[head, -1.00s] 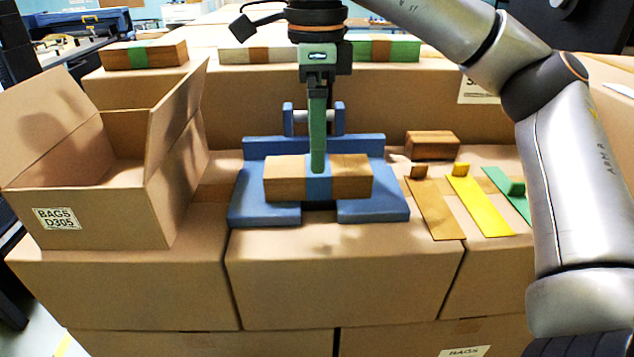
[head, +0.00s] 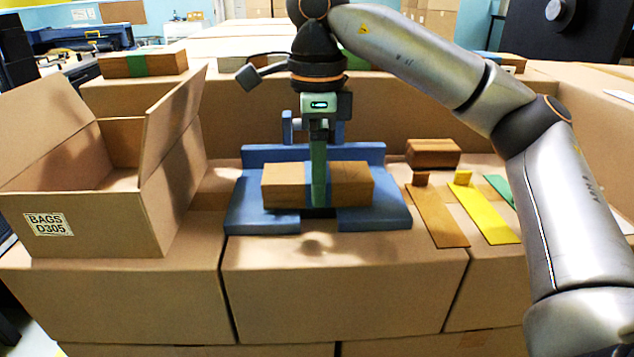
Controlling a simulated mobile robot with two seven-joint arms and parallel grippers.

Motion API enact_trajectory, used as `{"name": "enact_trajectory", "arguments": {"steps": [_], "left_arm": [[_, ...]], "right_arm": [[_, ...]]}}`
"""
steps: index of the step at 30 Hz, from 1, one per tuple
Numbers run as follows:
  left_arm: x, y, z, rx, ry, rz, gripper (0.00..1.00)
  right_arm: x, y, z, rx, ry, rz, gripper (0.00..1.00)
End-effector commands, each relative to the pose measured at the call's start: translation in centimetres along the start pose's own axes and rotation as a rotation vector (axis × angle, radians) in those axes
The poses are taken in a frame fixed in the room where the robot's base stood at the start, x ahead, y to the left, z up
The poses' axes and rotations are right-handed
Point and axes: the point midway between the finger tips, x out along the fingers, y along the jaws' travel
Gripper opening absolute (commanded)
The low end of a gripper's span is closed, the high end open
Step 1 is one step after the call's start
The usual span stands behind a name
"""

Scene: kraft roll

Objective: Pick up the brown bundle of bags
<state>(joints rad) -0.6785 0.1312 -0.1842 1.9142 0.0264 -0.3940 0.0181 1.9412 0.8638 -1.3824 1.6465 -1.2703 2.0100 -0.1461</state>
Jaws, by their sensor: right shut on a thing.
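The brown bundle of bags (head: 345,184) is a flat block with a blue band around its middle. It lies crosswise on the blue fixture (head: 375,217), in the middle of the view. My right gripper (head: 319,190) comes down from above at the middle of the bundle. It is shut on the bundle, with one green finger down the near face over the band. The far finger is hidden behind the bundle. I see no clear gap between the bundle and the fixture. My left gripper is not in view.
An open carton (head: 95,215) labelled BAGS D305 stands at left. At right are a small brown block (head: 432,153) and brown (head: 438,217), yellow (head: 484,210) and green strips. A green-banded bundle (head: 142,63) lies at the back left. Tall cartons stand behind the fixture.

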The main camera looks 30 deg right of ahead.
Motion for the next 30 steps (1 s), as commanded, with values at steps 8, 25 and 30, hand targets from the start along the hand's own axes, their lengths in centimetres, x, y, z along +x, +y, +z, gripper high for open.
{"name": "enact_trajectory", "arguments": {"steps": [8, 25, 30], "left_arm": [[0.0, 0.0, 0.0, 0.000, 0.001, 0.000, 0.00], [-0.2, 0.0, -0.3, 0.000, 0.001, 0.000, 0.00], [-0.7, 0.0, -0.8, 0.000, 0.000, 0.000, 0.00]], "right_arm": [[0.0, 0.0, 0.0, 0.000, 0.000, 0.000, 0.31], [-0.7, 0.0, 0.0, 0.000, -0.001, -0.002, 0.10], [-2.2, 0.0, 0.0, -0.001, -0.001, -0.003, 0.10]]}}
